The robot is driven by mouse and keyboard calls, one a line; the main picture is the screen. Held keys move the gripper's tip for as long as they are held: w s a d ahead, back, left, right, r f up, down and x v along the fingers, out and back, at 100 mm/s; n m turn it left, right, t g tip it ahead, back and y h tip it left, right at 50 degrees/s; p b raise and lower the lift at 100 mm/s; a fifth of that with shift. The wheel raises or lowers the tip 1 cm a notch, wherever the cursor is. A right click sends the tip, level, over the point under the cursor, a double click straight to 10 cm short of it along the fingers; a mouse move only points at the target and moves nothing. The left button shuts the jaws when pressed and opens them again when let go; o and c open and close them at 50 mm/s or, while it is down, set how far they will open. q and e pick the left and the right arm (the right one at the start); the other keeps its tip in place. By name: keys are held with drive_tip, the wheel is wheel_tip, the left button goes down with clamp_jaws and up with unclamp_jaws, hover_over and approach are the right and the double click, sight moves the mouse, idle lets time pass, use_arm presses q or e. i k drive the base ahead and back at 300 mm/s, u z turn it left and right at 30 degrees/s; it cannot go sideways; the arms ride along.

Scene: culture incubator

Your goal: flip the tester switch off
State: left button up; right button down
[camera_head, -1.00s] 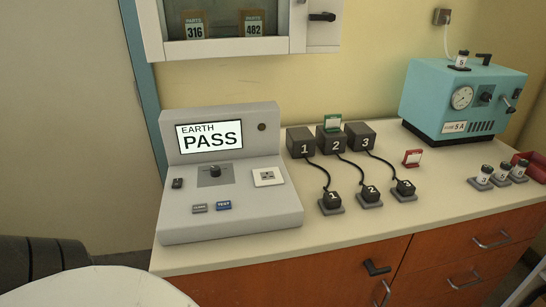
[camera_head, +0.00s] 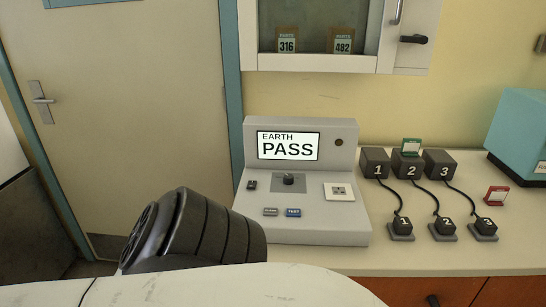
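The grey tester (camera_head: 305,222) stands on the left end of the counter, and its screen (camera_head: 288,146) reads "EARTH PASS". A small dark rocker switch (camera_head: 252,185) sits at the left of its panel; its on or off position is too small to tell. A dark knob (camera_head: 289,179) is in the middle, a white socket (camera_head: 339,191) at the right. A grey button (camera_head: 270,211) and a blue TEST button (camera_head: 293,212) are at the front. A black part of my arm shows in front of the tester's left side, apart from it. Neither gripper is in view.
Numbered boxes (camera_head: 375,163) with cords to plugs (camera_head: 402,226) stand right of the tester. A green tag (camera_head: 411,145) is on box 2, and a red tag (camera_head: 497,195) lies further right. A wall cabinet (camera_head: 390,65) hangs above. A door (camera_head: 120,110) is at left.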

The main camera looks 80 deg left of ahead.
sight(251, 184)
drive_tip(key=k, duration=0.85)
drive_tip(key=u, duration=2.35)
